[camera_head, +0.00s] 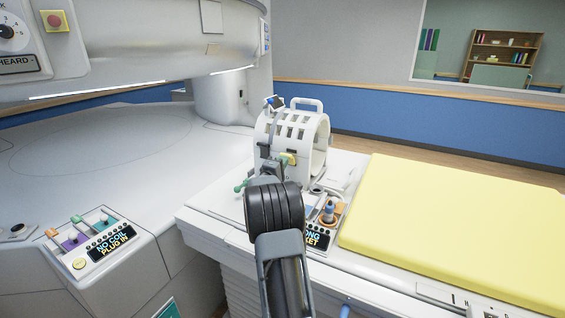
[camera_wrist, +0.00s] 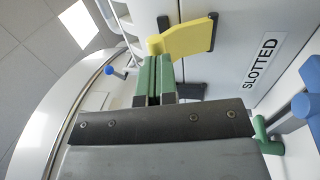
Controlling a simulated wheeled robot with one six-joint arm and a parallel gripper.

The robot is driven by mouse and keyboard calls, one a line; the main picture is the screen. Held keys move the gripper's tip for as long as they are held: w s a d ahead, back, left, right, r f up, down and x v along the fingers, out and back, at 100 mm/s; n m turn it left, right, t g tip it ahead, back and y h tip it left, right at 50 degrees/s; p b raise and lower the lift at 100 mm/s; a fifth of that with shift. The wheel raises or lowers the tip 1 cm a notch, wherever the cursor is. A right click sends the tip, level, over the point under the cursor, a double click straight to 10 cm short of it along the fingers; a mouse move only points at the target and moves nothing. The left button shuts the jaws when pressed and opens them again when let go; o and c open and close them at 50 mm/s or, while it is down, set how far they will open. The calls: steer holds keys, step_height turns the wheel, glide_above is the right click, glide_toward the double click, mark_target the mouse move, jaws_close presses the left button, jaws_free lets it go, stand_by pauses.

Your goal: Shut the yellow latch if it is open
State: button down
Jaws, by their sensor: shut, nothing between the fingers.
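The yellow latch (camera_wrist: 187,38) shows in the wrist view as a flat arm with a rounded knob at its left end. It slants across the pale coil housing among several black brackets. In the head view the latch (camera_head: 291,158) is a small yellow patch low on the white slotted coil (camera_head: 312,130). My gripper (camera_wrist: 153,62) is shut and empty, its green fingertips together. In the wrist view the tips lie right by the knob; I cannot tell whether they touch it. My arm hides part of the coil's near side. I cannot tell whether the latch is fully shut.
A "SLOTTED" label (camera_wrist: 262,62) is on the housing. Blue and green knobs stick out around it. The coil stands on a white table beside a yellow pad (camera_head: 450,225). The upper magnet body (camera_head: 150,40) overhangs the left.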

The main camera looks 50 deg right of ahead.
steer(key=r+y+p, duration=0.1)
steer(key=p, duration=0.3)
steer(key=d+r+y+p, duration=0.1)
steer(key=p, duration=0.4)
steer(key=shift+w+r+g, duration=0.15)
steer(key=shift+r+g, duration=0.05)
steer(key=shift+g, duration=0.1)
steer(key=p+x, duration=0.1)
steer(key=p, duration=0.2)
steer(key=shift+d+r+p, duration=0.15)
steer(key=shift+d+p, duration=0.1)
steer(key=shift+p, duration=0.1)
steer(key=shift+a, duration=0.1)
steer(key=r+v, duration=0.3)
steer(key=v, duration=1)
steer(key=shift+a, duration=0.3)
